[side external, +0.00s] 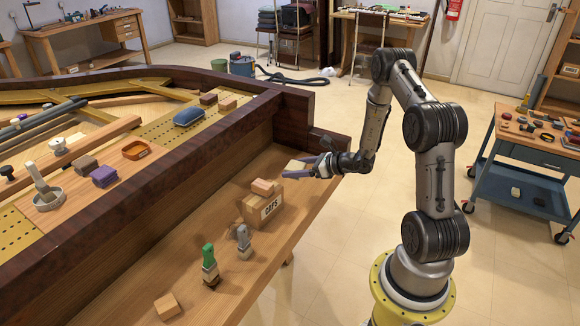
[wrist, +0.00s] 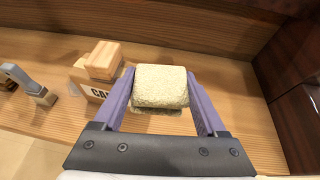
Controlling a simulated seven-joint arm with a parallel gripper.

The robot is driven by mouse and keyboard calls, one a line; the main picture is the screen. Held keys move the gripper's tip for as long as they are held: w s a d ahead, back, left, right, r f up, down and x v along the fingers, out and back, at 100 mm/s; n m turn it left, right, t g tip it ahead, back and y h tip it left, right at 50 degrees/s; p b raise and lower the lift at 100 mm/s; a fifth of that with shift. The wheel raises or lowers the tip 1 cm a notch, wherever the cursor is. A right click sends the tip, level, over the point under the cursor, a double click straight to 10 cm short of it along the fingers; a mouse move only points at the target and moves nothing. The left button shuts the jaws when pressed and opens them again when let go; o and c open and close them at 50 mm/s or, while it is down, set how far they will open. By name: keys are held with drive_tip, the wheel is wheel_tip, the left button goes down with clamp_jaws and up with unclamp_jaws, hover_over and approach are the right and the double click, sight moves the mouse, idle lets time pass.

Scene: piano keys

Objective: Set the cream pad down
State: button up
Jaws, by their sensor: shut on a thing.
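The cream pad (wrist: 160,86) is a rough, pale block held between the two purple fingers of my gripper (wrist: 160,98) in the wrist view. In the side external view my gripper (side external: 290,170) is over the right end of the wooden ledge, to the right of the caps box, and the cream pad (side external: 298,165) shows only small between its fingers. The gripper is shut on the pad. The pad appears to be above the ledge; I cannot tell the exact gap beneath it.
The caps box (side external: 262,208) stands on the ledge (side external: 190,262) with a wooden block (side external: 263,187) on top. A grey-handled brush (side external: 243,241), a green-handled brush (side external: 209,264) and a loose wooden block (side external: 167,306) stand nearer the front. The dark piano wall (side external: 165,170) rises behind the ledge.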

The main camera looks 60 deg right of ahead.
drive_tip(key=w+d+m+h, duration=0.1)
drive_tip(key=d+m+h, duration=0.55)
drive_tip(key=d, duration=0.55)
drive_tip(key=shift+n+g, duration=0.35)
drive_tip(key=shift+g, duration=0.05)
drive_tip(key=w+d+f, duration=0.2)
drive_tip(key=w, duration=0.1)
drive_tip(key=w+d+f, duration=0.5)
drive_tip(key=w+f, duration=0.1)
drive_tip(key=w, duration=0.1)
drive_tip(key=shift+w+d+f, duration=0.1)
drive_tip(key=shift+d+f, duration=0.1)
drive_tip(key=shift+d, duration=0.2)
drive_tip(key=shift+w+d+f, duration=0.35)
drive_tip(key=shift+f, duration=1.7)
drive_tip(key=shift+f, duration=0.1)
drive_tip(key=o, duration=1.3)
drive_tip(key=shift+c, duration=0.2)
